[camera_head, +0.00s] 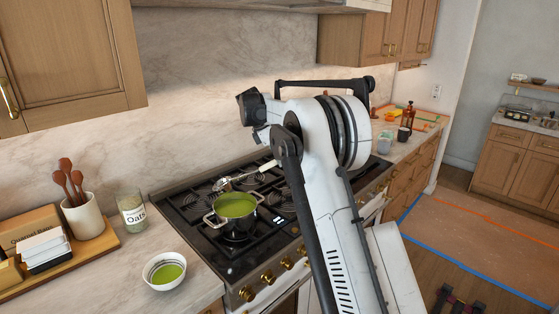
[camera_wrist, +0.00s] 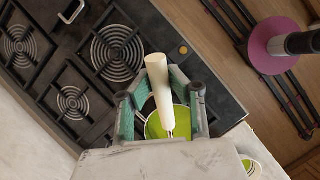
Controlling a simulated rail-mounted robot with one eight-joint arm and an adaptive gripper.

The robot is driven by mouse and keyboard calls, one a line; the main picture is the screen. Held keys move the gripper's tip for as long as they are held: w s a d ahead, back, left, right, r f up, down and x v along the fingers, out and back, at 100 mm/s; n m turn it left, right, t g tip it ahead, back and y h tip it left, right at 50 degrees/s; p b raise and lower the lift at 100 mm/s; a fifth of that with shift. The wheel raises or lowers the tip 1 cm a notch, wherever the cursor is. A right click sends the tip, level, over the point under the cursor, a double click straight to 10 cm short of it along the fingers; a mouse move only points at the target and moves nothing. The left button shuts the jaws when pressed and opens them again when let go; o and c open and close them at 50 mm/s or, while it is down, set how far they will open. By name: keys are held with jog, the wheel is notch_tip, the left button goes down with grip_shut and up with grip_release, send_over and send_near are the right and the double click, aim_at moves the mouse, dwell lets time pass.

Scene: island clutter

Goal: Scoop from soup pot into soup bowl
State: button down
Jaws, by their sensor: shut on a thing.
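The soup pot (camera_head: 211,217) is silver with two handles and holds green soup; it stands on the stovetop's front left. The soup bowl (camera_head: 150,276) is white, sits on the counter left of the stove and holds some green soup; its edge shows in the wrist view (camera_wrist: 249,168). A ladle with a pale handle (camera_head: 266,166) has its metal head (camera_head: 223,184) just behind the pot's rim in the head view; its contents cannot be told. My gripper (camera_wrist: 160,108) is shut on the ladle's handle (camera_wrist: 157,80). In the head view my arm hides the gripper.
The black stovetop (camera_head: 180,205) has free burners around the pot. An oats jar (camera_head: 132,212), a utensil crock (camera_head: 86,218) and a wooden board (camera_head: 100,245) stand left of the stove. Counter around the bowl is clear. A cabinet (camera_head: 70,60) hangs above.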

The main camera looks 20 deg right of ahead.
notch_tip(320, 180, down, 12)
jog(key=b, duration=0.7)
jog(key=shift+f+b, duration=0.15)
jog(key=shift+b, duration=0.25)
jog(key=shift+f, duration=0.1)
dwell(0.5)
jog(key=shift+r, duration=0.2)
dwell(1.3)
jog(key=shift+r, duration=0.85)
jog(key=shift+d, duration=0.1)
dwell(0.6)
notch_tip(320, 180, up, 6)
jog(key=d+p, duration=0.2)
jog(key=shift+s+d+f+p, duration=0.2)
jog(key=shift+s+p, duration=0.1)
jog(key=shift+p, duration=0.05)
dwell(0.4)
